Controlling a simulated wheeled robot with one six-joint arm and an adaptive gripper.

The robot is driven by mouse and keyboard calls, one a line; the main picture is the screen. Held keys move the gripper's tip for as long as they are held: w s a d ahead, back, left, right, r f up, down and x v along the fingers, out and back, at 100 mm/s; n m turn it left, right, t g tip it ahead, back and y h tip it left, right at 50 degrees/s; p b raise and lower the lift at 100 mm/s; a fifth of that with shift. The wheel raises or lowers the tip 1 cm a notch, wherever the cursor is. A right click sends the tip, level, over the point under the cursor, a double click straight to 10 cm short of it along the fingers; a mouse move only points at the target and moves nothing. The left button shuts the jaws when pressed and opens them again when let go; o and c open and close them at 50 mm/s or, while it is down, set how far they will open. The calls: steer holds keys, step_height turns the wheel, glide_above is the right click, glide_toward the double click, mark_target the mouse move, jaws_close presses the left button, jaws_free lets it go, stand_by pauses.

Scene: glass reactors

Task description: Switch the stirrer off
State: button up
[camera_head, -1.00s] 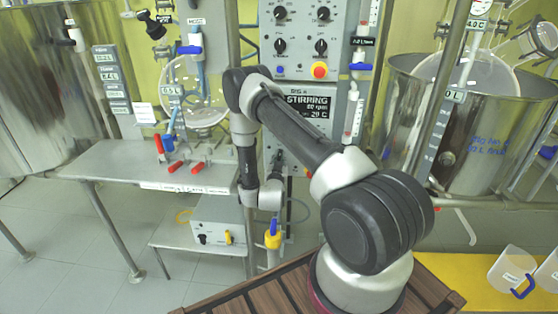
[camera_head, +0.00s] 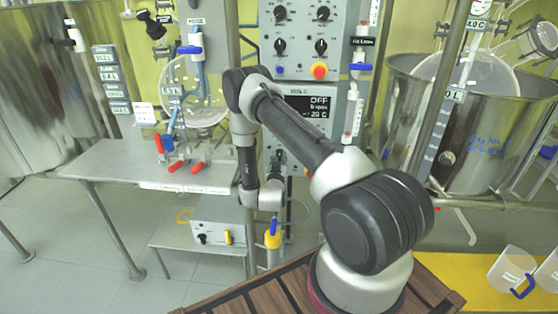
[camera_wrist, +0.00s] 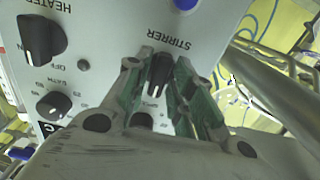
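The stirrer knob (camera_wrist: 160,74) is black with a white pointer mark, below the STIRRER label in the wrist view. The fingers of my gripper (camera_wrist: 163,84) stand on either side of it, with green inner pads close against its sides, and look shut on it. The pointer mark faces down the picture, where small lettering is partly hidden by the gripper. In the head view the dark display (camera_head: 317,106) on the grey control unit reads OFF, 0 rpm and about 20 C.
The heater knob (camera_wrist: 41,38) and a smaller knob (camera_wrist: 54,105) sit left of my gripper. Metal rods (camera_wrist: 275,88) run close on the right. A metal bench (camera_head: 120,160) with red-handled valves stands left of my arm, and a steel vessel (camera_head: 480,130) stands right.

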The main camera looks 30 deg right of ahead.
steer(key=shift+o, duration=0.4)
steer(key=v, duration=1.2)
